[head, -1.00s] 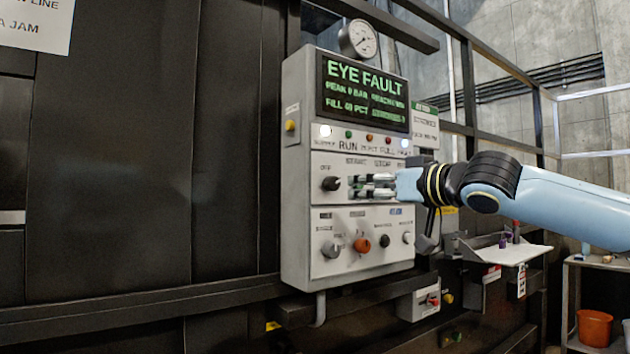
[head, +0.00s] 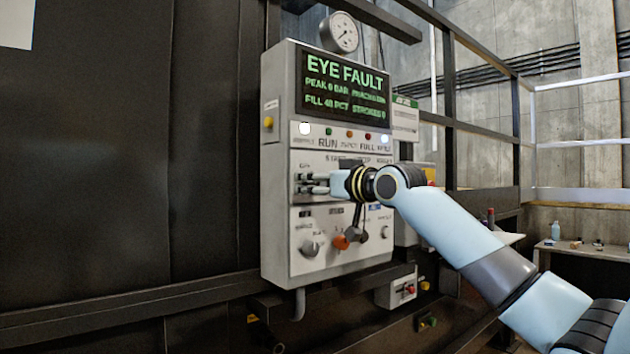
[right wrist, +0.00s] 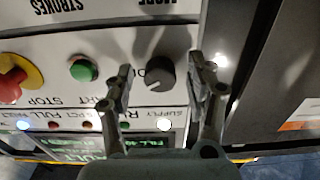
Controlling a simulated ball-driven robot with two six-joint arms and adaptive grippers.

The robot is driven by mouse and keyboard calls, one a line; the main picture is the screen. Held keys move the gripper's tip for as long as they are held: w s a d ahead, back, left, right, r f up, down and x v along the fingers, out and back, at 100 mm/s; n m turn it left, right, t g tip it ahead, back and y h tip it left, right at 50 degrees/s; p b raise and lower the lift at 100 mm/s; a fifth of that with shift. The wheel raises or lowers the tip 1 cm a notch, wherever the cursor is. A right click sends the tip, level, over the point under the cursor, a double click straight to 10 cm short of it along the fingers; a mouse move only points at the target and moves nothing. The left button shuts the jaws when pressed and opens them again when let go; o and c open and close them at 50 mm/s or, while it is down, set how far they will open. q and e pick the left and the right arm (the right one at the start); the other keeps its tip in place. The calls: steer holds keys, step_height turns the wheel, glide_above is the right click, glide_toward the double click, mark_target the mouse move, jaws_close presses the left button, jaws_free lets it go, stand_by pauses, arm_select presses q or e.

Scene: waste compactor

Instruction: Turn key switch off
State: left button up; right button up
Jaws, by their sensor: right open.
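The key switch, a round dark knob (right wrist: 160,73) with a pale pointer mark, sits on the upper left of the control panel (head: 281,230). In the right wrist view it appears upside down, its mark toward the lower left, and its label is partly covered. My right gripper (head: 304,184) is at the panel face over the switch, hiding most of it in the head view. In the right wrist view my right gripper (right wrist: 160,68) is open, one finger on each side of the knob, with visible gaps. My left gripper is out of view.
In the right wrist view, a green button (right wrist: 84,70) and a red stop button (right wrist: 12,85) are beside the knob. An orange knob (head: 340,242) and other controls are on the lower panel. The display (head: 345,85) reads EYE FAULT. A railing stands behind.

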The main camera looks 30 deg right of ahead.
steer(key=shift+w, duration=0.15)
steer(key=shift+c, duration=0.4)
steer(key=c, duration=1)
steer(key=shift+c, duration=0.2)
steer(key=shift+n, duration=0.4)
steer(key=n+b, duration=0.1)
steer(key=n, duration=1)
steer(key=shift+n, duration=0.3)
